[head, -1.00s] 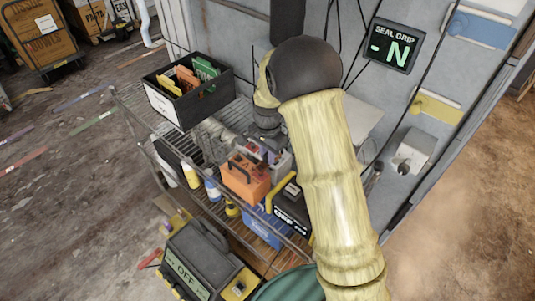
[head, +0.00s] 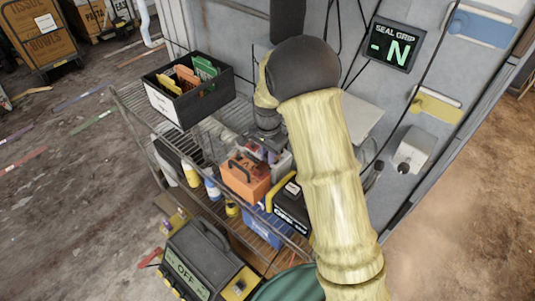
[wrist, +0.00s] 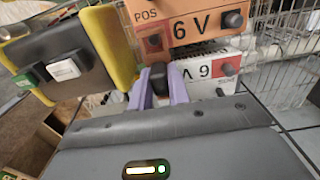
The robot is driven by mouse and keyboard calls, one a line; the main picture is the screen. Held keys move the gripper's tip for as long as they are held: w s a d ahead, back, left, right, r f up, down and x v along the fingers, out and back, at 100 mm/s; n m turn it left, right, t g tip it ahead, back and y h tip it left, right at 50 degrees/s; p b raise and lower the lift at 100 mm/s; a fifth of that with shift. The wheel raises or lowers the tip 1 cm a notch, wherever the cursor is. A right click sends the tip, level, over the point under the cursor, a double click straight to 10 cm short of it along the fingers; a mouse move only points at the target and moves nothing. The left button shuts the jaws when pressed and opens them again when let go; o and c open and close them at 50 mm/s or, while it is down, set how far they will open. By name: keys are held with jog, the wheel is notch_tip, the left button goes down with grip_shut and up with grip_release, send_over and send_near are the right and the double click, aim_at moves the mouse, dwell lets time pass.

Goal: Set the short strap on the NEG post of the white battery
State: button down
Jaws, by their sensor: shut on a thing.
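The white battery (wrist: 207,70) stands beside the orange battery, its 6 V label upside down in the wrist view. Two dark posts show on it, one (wrist: 228,69) near a red mark; I cannot read which is NEG. In the head view the white battery (head: 281,163) is partly hidden behind the orange one. My gripper (wrist: 159,86) has purple fingers shut on a small dark piece, apparently the short strap (wrist: 158,75). It is held close to the near edges of both batteries; whether it touches a post cannot be told. In the head view my arm partly covers the gripper (head: 264,150).
The orange 6 V battery (wrist: 190,22) (head: 245,180) is close to the fingers. A black-and-yellow case (wrist: 75,55) (head: 290,207) stands beside it. A black bin (head: 188,90) with folders sits on the wire shelf (head: 135,108). A display (head: 391,45) hangs on the wall.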

jog(key=shift+f+b, duration=0.6)
jog(key=shift+f, duration=0.5)
jog(key=c, duration=1.3)
grip_release()
jog(key=shift+o, duration=0.2)
jog(key=shift+r, duration=0.1)
notch_tip(320, 180, up, 17)
jog(key=b, duration=0.3)
jog(key=s+d+f+n+t, duration=0.1)
jog(key=s+d+f+n, duration=0.3)
jog(key=s, duration=0.6)
jog(key=s+d+f+n+t, duration=0.1)
jog(key=s+d+f+n, duration=0.4)
jog(key=s, duration=0.5)
jog(key=shift+d+f+t, duration=0.3)
jog(key=shift+d+f, duration=0.05)
jog(key=shift+d, duration=0.75)
